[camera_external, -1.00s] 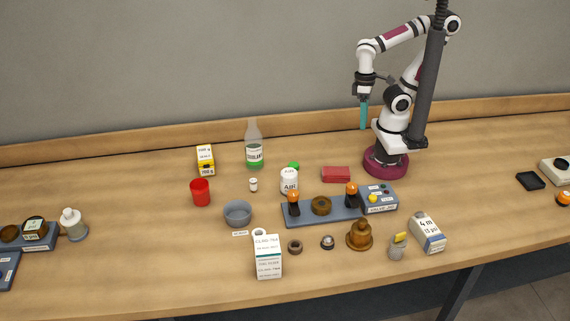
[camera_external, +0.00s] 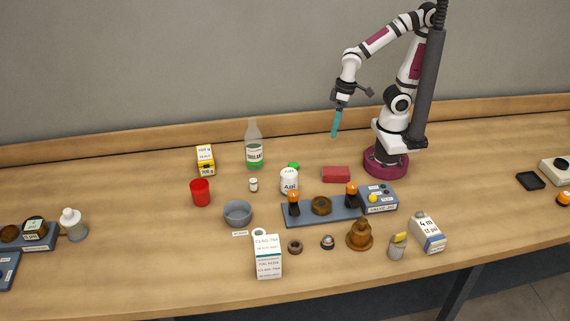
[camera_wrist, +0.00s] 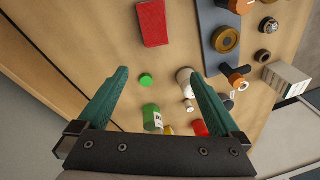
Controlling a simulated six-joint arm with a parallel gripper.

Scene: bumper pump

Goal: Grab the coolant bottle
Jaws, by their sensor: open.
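The coolant bottle (camera_external: 254,154) stands upright at the back of the table, left of centre. It is clear with a pale label and green at the bottom. In the wrist view it shows as a green shape (camera_wrist: 152,115) low between the fingers, its lower part hidden by the gripper body. My gripper (camera_external: 335,134) is in the air to the right of the bottle, well apart from it, with teal fingers pointing down. In the wrist view my gripper (camera_wrist: 158,74) is open and nothing is held between its fingers.
A white AIR container (camera_external: 289,183) with a green round thing (camera_external: 294,166) behind it, and a red block (camera_external: 336,174), lie between bottle and arm base. A yellow box (camera_external: 206,160) stands left of the bottle, a red cup (camera_external: 201,193) in front. A wooden ledge runs behind.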

